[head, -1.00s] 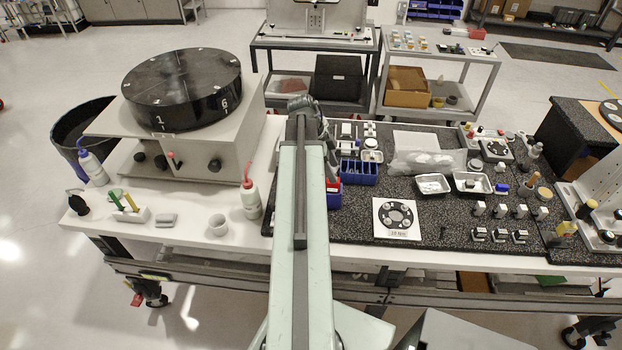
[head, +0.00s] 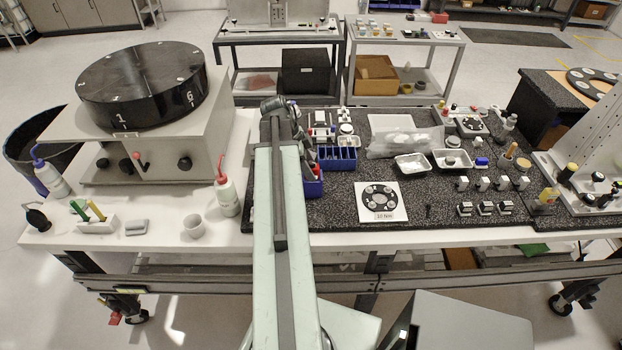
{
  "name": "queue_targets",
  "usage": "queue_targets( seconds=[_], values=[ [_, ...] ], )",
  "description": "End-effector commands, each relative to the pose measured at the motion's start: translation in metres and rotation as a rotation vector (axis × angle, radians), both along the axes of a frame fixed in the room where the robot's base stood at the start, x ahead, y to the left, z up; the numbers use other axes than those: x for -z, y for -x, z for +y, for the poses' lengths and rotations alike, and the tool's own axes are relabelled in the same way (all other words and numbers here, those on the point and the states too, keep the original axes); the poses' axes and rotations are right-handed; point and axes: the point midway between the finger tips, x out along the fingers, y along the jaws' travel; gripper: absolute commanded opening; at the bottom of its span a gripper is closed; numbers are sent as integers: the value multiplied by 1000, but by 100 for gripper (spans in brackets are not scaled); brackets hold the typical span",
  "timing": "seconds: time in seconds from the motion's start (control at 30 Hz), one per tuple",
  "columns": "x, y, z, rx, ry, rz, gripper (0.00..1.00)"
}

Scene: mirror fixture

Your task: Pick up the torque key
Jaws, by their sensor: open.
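I cannot pick out the torque key for certain. A small dark upright piece (head: 428,211) stands on the speckled black mat, right of a white card (head: 382,216) with a black ring disc and a "10 Nm" label. It may be the key, but it is too small to tell. My pale green arm reaches forward over the bench's front edge. My gripper (head: 290,112) is the dark end beyond it, left of the blue bin, well away from the small dark piece. Its fingers are mostly hidden by the arm, and nothing shows held in it.
A blue divided bin (head: 337,158) stands right of my arm. Metal trays (head: 412,165), a plastic bag (head: 400,143) and several small black-and-white blocks (head: 485,208) lie on the mat. Bare mat surrounds the card.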

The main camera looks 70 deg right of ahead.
Motion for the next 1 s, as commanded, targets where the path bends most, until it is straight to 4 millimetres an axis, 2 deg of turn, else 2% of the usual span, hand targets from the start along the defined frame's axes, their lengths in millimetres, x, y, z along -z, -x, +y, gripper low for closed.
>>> queue_targets(
  seconds=[0.03, 0.27, 0.3, 0.4, 0.5, 0.83, 1.0],
  values=[
    [14, 3, -1, 1, 0, 0, 56],
    [12, 4, -2, 0, 1, 0, 56],
    [11, 4, -2, 0, 1, 0, 51],
    [11, 4, -2, 0, 1, 0, 23],
    [11, 4, -2, 0, 1, 0, 0],
    [9, 4, -1, -1, 1, 1, 0],
    [-10, 4, -1, -1, 1, 1, 0]
  ],
)
